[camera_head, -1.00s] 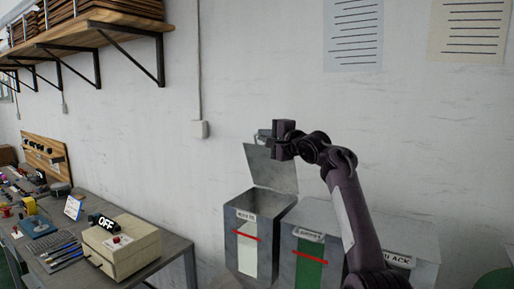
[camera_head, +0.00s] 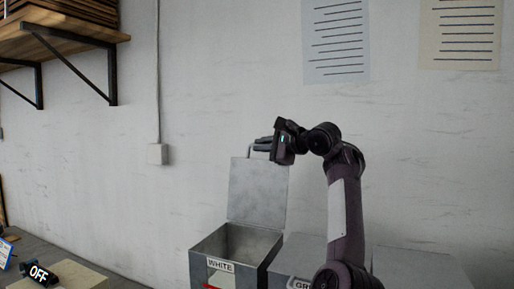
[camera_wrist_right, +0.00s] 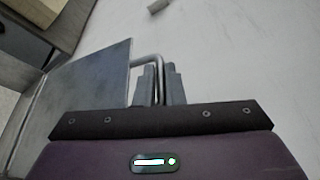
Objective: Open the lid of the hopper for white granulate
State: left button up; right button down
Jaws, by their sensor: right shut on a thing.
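The hopper for white granulate (camera_head: 238,247) is a grey metal bin with a "WHITE" label at the bottom centre of the head view. Its lid (camera_head: 257,190) stands raised, roughly upright, at the back, and the opening shows. My right gripper (camera_head: 262,147) is at the lid's top edge, shut on the lid's handle. The right wrist view shows the bent metal handle (camera_wrist_right: 148,59) between the two fingers (camera_wrist_right: 158,84), beside the lid's flat plate (camera_wrist_right: 85,92). My left gripper is in neither view.
A second bin, labelled with letters starting "GR" (camera_head: 299,284), stands right of the white hopper, partly behind my right arm. A wooden shelf (camera_head: 60,28) hangs upper left. The wall behind has a small box (camera_head: 157,154).

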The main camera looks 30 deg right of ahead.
jog(key=shift+w+d+f, duration=0.15)
jog(key=shift+w+f, duration=0.05)
jog(key=shift+f, duration=0.3)
jog(key=c, duration=1.8)
grip_release()
jog(key=shift+o, duration=1.4)
jog(key=shift+d, duration=0.2)
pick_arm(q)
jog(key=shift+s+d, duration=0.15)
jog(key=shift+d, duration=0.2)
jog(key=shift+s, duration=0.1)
